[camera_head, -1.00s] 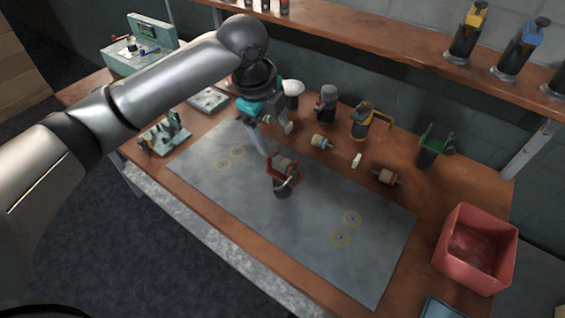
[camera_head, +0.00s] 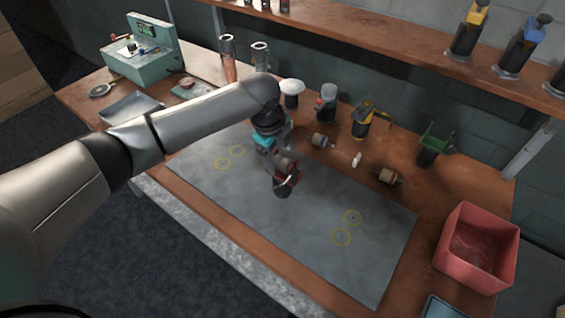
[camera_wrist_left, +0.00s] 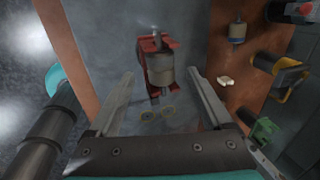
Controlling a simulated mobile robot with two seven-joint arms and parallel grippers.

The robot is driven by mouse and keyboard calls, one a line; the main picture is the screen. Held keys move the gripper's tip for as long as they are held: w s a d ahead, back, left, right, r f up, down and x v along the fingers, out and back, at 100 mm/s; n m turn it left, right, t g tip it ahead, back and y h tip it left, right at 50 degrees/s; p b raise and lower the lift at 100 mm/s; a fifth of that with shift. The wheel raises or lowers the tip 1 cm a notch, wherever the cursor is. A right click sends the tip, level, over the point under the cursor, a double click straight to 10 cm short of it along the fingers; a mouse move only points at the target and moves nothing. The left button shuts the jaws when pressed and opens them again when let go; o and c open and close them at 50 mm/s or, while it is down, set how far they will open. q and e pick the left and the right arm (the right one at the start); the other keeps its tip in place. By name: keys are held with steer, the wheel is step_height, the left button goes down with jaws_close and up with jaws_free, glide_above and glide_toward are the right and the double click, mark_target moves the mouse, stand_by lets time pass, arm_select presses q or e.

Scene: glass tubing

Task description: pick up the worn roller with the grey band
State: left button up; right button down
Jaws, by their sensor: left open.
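A roller with a broad grey band (camera_wrist_left: 160,72) sits in a red stand (camera_head: 282,183) on the grey mat. The red stand shows in the left wrist view too (camera_wrist_left: 143,50). My left gripper (camera_wrist_left: 160,82) is open above it, and in that view the roller appears between and just past the two fingers. I cannot tell whether they touch it. In the head view my left gripper (camera_head: 282,160) hides part of the roller and stand. Two other rollers lie on the wood behind the mat: one with a bluish band (camera_head: 321,141) and a brownish one (camera_head: 388,177).
A red bin (camera_head: 475,250) stands at the right. Yellow (camera_head: 362,122) and green (camera_head: 433,150) holders and a small white piece (camera_head: 356,159) are behind the mat (camera_head: 330,230). The mat's right part is clear, with yellow circles.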

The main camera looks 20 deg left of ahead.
mark_target(283, 163)
arm_select(q)
steer(key=shift+x, duration=1.45)
steer(key=shift+a, duration=0.1)
jaws_close()
